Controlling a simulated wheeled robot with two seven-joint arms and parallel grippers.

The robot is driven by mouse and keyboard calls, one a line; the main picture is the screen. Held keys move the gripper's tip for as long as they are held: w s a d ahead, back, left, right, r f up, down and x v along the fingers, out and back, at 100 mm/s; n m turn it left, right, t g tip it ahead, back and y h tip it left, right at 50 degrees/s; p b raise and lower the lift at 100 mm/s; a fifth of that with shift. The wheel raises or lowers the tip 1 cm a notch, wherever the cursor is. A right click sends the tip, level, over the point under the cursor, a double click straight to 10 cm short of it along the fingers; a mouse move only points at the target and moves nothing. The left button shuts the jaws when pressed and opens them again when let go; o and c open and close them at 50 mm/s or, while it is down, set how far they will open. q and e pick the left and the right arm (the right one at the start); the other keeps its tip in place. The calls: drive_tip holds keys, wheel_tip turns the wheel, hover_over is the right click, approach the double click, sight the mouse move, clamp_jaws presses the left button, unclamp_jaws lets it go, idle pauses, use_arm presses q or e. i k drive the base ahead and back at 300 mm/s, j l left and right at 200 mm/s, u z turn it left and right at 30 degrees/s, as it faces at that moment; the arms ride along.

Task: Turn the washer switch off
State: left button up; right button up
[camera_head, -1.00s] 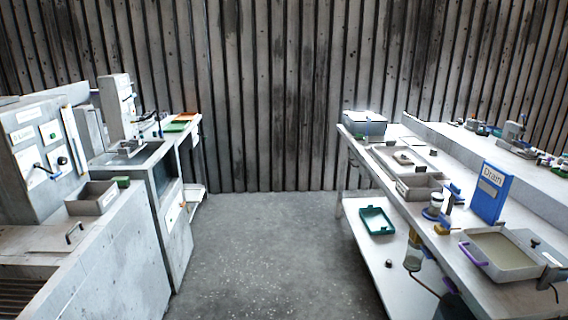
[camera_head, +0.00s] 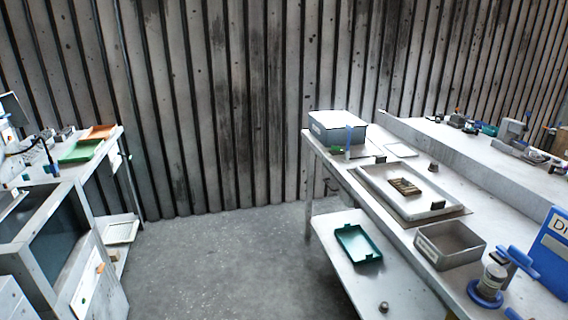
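I cannot make out a switch marked as the washer's in this view. A grey machine (camera_head: 14,254) with a dark front panel stands at the lower left, and only part of it is in the picture. A light strip (camera_head: 92,284) with a small orange part is on its side. The upper part of a white device is cut off at the left edge. Neither of my grippers is in view.
Grey floor (camera_head: 215,262) lies open between the left machine and the right bench (camera_head: 345,178). A green tray (camera_head: 358,244) is on the bench's lower shelf. The bench top holds a grey bin (camera_head: 449,243) and a blue sign (camera_head: 553,250). A ribbed wall closes the back.

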sight(335, 148)
drive_tip(key=i+j+z, duration=0.55)
drive_tip(key=i, duration=0.2)
drive_tip(key=i+j+z, duration=0.25)
drive_tip(key=j+z, duration=0.25)
drive_tip(key=i+j+z, duration=0.25)
drive_tip(key=j, duration=0.2)
drive_tip(key=k, duration=0.1)
